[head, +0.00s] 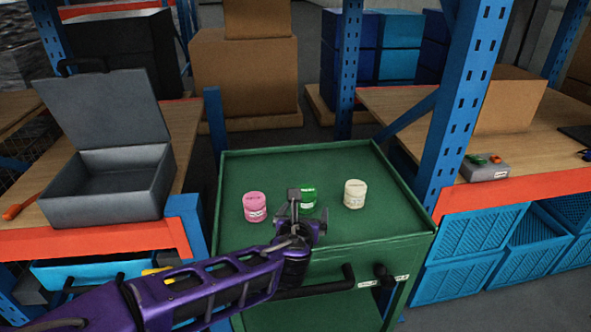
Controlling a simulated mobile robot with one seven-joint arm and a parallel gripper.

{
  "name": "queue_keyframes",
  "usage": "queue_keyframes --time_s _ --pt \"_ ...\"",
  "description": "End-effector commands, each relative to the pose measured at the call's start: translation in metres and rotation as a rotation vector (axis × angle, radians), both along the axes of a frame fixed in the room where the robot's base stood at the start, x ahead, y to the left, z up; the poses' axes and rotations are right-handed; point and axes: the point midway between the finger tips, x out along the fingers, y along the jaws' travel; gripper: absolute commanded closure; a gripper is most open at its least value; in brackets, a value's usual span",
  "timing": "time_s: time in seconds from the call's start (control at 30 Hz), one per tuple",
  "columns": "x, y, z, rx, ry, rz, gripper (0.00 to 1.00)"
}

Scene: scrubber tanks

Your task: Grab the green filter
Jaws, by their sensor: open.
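The green filter (309,197) is a small green cylinder with a pale label, standing on the green cart top (258,164). It is partly hidden behind my gripper (303,222). A pink filter (255,206) stands to its left and a cream filter (354,194) to its right. My gripper is open, over the front part of the cart top, in front of the green filter in this view. Its fingertips are small and dark, and I cannot tell how far they are from the filter.
An open grey toolbox (121,186) stands on the shelf at left. A blue rack post (464,100) rises close to the cart's right side. A grey box with buttons (484,168) lies on the right shelf. The cart top's back area is clear.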

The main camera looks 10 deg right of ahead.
Motion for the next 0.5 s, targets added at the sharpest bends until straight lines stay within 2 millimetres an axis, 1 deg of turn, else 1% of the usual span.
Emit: queue_keyframes --time_s 0.03,0.5 --pt "0.008 -0.001 -0.006 -0.002 0.001 0.002 0.00" --pt "0.086 -0.025 -0.040 -0.005 0.000 0.006 0.00"
